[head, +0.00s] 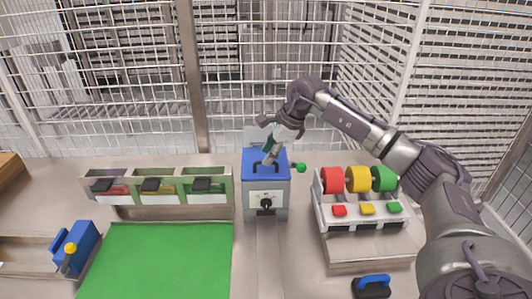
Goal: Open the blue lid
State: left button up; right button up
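The blue lid (252,157) lies flat on top of a grey box (277,198) at the back middle of the table. It has a black handle (258,169) on top. My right gripper (269,157) reaches down from the upper right, with its fingertips at the lid beside or at the handle. It is too small to tell whether the fingers are closed around the handle. My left gripper is not in view.
Bins (170,198) stand left of the box. A rack with coloured reels (358,179) stands to its right. A green knob (301,168) is close beside the lid. A green mat (160,260) lies in front, clear. Wire mesh closes the back.

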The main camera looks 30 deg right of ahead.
jog(key=shift+x, duration=1)
jog(key=shift+s, duration=0.1)
grip_shut()
